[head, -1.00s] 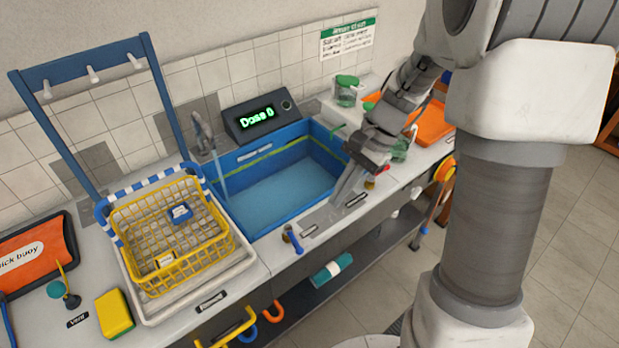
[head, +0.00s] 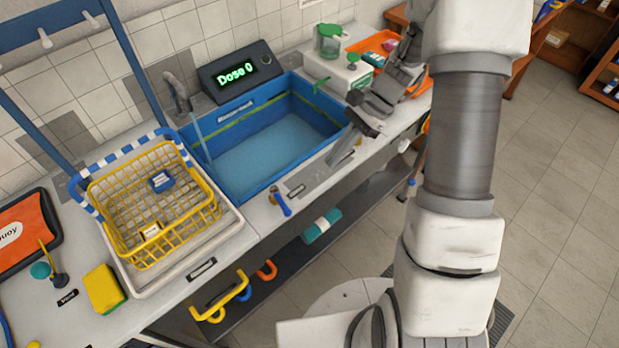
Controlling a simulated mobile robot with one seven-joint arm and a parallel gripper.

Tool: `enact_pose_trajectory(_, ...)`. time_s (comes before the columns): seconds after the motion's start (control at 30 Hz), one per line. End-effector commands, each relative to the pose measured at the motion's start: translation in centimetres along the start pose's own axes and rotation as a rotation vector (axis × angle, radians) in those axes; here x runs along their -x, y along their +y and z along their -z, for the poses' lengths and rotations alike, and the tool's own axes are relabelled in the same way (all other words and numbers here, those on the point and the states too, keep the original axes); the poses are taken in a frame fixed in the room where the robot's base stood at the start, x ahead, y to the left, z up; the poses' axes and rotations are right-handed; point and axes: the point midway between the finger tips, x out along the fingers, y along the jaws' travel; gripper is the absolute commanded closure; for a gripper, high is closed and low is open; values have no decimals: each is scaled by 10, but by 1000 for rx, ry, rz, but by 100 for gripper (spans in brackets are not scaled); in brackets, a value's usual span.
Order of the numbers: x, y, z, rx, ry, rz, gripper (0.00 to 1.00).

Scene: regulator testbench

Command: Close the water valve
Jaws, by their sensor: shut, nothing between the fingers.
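A small blue-handled valve (head: 281,203) stands on the counter at the front edge of the blue sink, beside a small label I cannot read. I cannot tell for certain that it is the water valve. Water runs from the grey tap (head: 178,92) into the blue sink (head: 238,104), which holds water. My gripper (head: 342,150) is shut and empty, at the sink's front right corner. It is apart from the blue handle, to its right and farther back. A green lever (head: 320,84) sits at the sink's back right.
A yellow wire basket (head: 215,217) stands in a white tray left of the sink. A yellow sponge (head: 104,288) and a teal-knobbed lever (head: 42,270) are at the far left. A "Dose 0" display (head: 238,75) stands behind the sink.

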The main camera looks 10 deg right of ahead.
Motion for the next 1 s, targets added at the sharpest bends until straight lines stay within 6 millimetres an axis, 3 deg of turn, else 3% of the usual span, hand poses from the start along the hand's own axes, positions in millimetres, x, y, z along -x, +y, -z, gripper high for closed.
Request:
enact_pose_trajectory(0.5, -100, 2, -1, -1, -3, -5, 100)
enact_pose_trajectory(0.7, -119, 1, -20, 1, -1, -3, 100)
enact_pose_trajectory(1.0, -127, 0, -26, 1, 0, -1, 100)
